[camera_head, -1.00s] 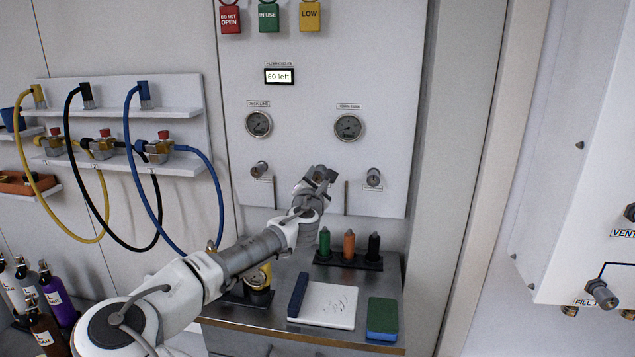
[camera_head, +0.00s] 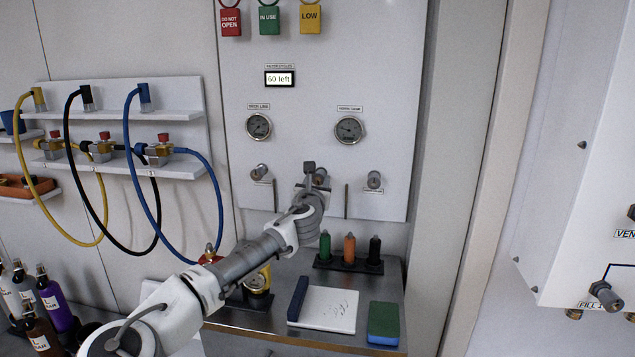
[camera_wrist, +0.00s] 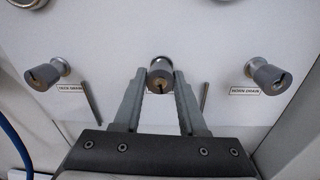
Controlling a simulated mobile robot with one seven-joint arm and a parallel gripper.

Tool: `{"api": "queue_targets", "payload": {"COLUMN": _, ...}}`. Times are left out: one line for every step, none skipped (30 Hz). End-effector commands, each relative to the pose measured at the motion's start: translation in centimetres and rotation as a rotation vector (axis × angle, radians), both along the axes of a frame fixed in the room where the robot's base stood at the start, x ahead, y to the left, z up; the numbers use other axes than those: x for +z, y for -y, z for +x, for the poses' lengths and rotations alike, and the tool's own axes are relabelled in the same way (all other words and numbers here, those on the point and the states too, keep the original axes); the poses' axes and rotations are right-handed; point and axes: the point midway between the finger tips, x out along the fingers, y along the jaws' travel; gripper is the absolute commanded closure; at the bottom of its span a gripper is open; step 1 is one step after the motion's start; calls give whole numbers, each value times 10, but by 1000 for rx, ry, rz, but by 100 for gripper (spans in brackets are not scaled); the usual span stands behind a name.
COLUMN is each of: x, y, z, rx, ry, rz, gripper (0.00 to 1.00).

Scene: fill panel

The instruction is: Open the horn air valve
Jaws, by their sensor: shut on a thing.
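My gripper (camera_head: 312,182) is at the lower middle of the white panel (camera_head: 300,150). In the wrist view its two fingers (camera_wrist: 160,84) are shut on the middle grey knob (camera_wrist: 160,66), one on each side. The knob has a brass centre with a dark slot. Its label is hidden, so I cannot confirm from lettering that it is the horn air valve. A similar left knob (camera_wrist: 46,74) has a label that seems to read "DECK DRAIN". The right knob (camera_wrist: 268,75) has one that seems to read "HORN DRAIN". Both stand apart from my fingers.
Two round gauges (camera_head: 349,129) and a "60 left" display (camera_head: 280,78) are above the knobs. Thin rods (camera_head: 346,201) stand between the knobs. Below, a metal counter (camera_head: 280,330) holds coloured bottles (camera_head: 349,247), a white pad (camera_head: 330,309) and a green-blue block (camera_head: 383,322).

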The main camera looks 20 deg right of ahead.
Motion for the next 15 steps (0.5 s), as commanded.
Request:
{"api": "queue_targets", "payload": {"x": -3, "y": 1, "z": -1, "rx": -4, "ry": -6, "rz": -2, "gripper": 100}}
{"api": "queue_targets", "payload": {"x": -3, "y": 1, "z": -1, "rx": -3, "ry": -7, "rz": -3, "gripper": 100}}
{"api": "queue_targets", "payload": {"x": -3, "y": 1, "z": -1, "rx": -3, "ry": -7, "rz": -4, "gripper": 100}}
{"api": "queue_targets", "payload": {"x": -3, "y": 1, "z": -1, "rx": -3, "ry": -7, "rz": -4, "gripper": 100}}
{"api": "queue_targets", "payload": {"x": -3, "y": 1, "z": -1, "rx": -3, "ry": -7, "rz": -4, "gripper": 100}}
{"api": "queue_targets", "payload": {"x": -3, "y": 1, "z": -1, "rx": -3, "ry": -7, "rz": -4, "gripper": 100}}
{"api": "queue_targets", "payload": {"x": -3, "y": 1, "z": -1, "rx": -3, "ry": -7, "rz": -4, "gripper": 100}}
{"api": "queue_targets", "payload": {"x": -2, "y": 1, "z": -1, "rx": -3, "ry": -7, "rz": -3, "gripper": 100}}
{"api": "queue_targets", "payload": {"x": -2, "y": 1, "z": -1, "rx": -3, "ry": -7, "rz": -3, "gripper": 100}}
{"api": "queue_targets", "payload": {"x": -2, "y": 1, "z": -1, "rx": -3, "ry": -7, "rz": -3, "gripper": 100}}
{"api": "queue_targets", "payload": {"x": -2, "y": 1, "z": -1, "rx": -3, "ry": -7, "rz": -3, "gripper": 100}}
{"api": "queue_targets", "payload": {"x": -2, "y": 1, "z": -1, "rx": -4, "ry": -6, "rz": -2, "gripper": 57}}
{"api": "queue_targets", "payload": {"x": -2, "y": 1, "z": -1, "rx": -4, "ry": -6, "rz": -2, "gripper": 52}}
{"api": "queue_targets", "payload": {"x": -2, "y": 1, "z": -1, "rx": -4, "ry": -6, "rz": -3, "gripper": 47}}
{"api": "queue_targets", "payload": {"x": -2, "y": 1, "z": -1, "rx": -3, "ry": -5, "rz": -3, "gripper": 39}}
